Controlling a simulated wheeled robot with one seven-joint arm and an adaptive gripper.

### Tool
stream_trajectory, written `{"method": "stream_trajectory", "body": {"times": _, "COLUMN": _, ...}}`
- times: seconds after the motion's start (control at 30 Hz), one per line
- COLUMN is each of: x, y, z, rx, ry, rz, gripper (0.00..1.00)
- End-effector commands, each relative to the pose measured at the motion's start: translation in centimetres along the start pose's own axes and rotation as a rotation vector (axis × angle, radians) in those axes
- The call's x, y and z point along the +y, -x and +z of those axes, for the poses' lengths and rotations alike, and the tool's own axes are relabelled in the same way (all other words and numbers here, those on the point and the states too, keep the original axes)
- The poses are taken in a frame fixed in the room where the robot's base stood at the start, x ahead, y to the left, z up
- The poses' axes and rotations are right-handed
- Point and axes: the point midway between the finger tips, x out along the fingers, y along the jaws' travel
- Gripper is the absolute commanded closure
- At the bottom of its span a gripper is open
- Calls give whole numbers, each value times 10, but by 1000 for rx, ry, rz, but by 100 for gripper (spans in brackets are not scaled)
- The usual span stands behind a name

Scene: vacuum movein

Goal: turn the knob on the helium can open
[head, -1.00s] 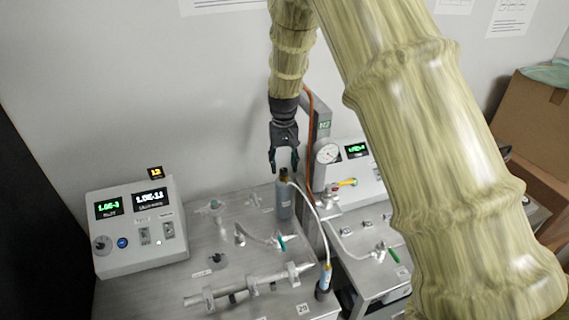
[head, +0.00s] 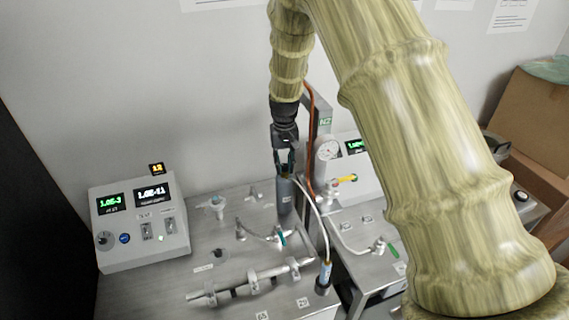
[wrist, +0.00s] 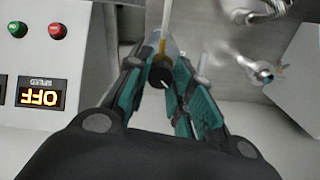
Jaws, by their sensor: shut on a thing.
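The helium can (head: 286,197) is a slim grey cylinder standing upright on the steel bench, with a pale hose leaving its top. Its dark knob (wrist: 161,74) sits on top, between the teal fingers in the wrist view. My gripper (head: 286,165) points down from above the can and is shut on the knob; it also shows in the wrist view (wrist: 165,82). In the head view the fingers largely hide the knob. Its turn position cannot be read clearly.
A grey post labelled N2 (head: 324,121) and an orange hose (head: 311,140) stand close to the right of the can. A round gauge (head: 327,149) is beyond them. Pipes and valves cover the bench front.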

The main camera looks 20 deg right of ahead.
Motion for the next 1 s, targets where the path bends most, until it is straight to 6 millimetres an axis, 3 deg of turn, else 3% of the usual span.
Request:
{"method": "stream_trajectory", "body": {"times": 0.37, "x": 0, "y": -1, "z": 0, "rx": 1, "ry": -100, "rz": 1, "gripper": 100}}
{"method": "stream_trajectory", "body": {"times": 1.0, "x": 0, "y": 0, "z": 0, "rx": 2, "ry": -668, "rz": 1, "gripper": 100}}
